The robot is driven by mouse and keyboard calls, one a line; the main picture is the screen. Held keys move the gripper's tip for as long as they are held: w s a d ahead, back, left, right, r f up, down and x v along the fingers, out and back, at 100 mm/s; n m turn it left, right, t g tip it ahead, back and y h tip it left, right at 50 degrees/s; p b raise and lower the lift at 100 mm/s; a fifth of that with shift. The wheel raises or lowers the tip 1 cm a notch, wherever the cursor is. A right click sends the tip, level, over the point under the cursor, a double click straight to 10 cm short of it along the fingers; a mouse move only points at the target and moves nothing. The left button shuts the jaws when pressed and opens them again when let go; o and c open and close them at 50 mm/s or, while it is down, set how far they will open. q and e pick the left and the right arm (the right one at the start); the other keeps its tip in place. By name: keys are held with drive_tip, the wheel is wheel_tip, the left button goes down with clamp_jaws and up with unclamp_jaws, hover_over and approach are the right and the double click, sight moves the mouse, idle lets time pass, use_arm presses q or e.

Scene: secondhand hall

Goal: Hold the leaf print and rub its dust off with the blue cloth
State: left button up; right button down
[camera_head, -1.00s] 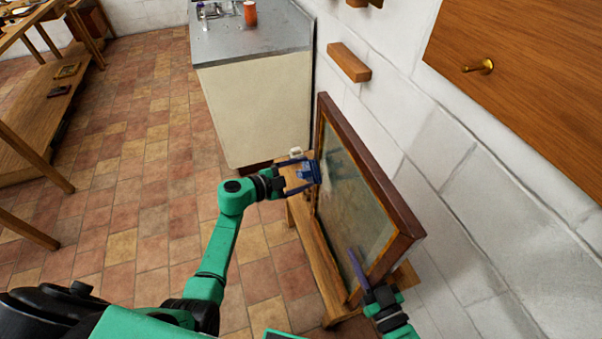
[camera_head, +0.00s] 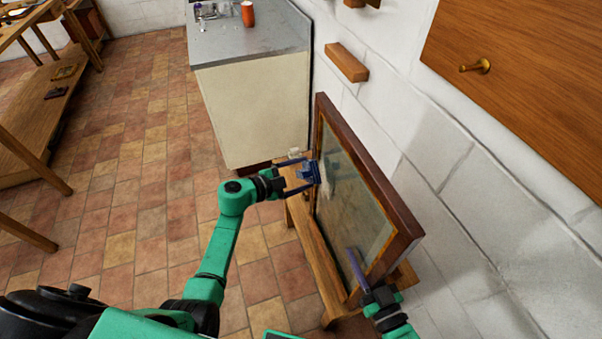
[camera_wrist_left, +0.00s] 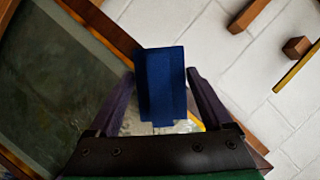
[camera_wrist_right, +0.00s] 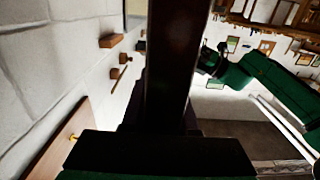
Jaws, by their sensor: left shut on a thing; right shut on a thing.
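The leaf print (camera_head: 350,205) is a brown wooden frame with a dull greenish picture, leaning upright on a wooden stand (camera_head: 318,262) by the wall. Its leaf is too faint to make out. A pale dusty patch (camera_head: 325,190) shows near its far side. My left gripper (camera_head: 307,172) is shut on the folded blue cloth (camera_head: 313,174), which is at the print's face near the far edge; contact is hard to tell. The cloth also fills the middle of the left wrist view (camera_wrist_left: 163,82). My right gripper (camera_head: 368,278) is shut on the frame's near edge, whose dark bar fills the right wrist view (camera_wrist_right: 168,65).
A small pale object (camera_head: 294,153) stands at the stand's far end. A grey-topped counter (camera_head: 248,48) with an orange cup (camera_head: 248,14) is beyond. Wooden wall blocks (camera_head: 346,62) and a board with a brass knob (camera_head: 475,66) are on the right.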

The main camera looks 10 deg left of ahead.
sight(328, 200)
use_arm(q)
drive_tip(key=shift+s+d, duration=0.8)
drive_tip(key=shift+s, duration=0.35)
drive_tip(key=shift+s+d, duration=0.4)
drive_tip(key=shift+s, duration=0.25)
drive_tip(key=shift+s+d, duration=0.35)
drive_tip(key=shift+s, duration=0.25)
drive_tip(key=shift+s+d, duration=0.35)
drive_tip(key=shift+s, duration=0.25)
drive_tip(key=shift+s+d, duration=0.35)
drive_tip(key=shift+s, duration=0.2)
drive_tip(key=shift+s, duration=0.1)
drive_tip(key=shift+s+d, duration=0.8)
drive_tip(key=shift+s, duration=0.3)
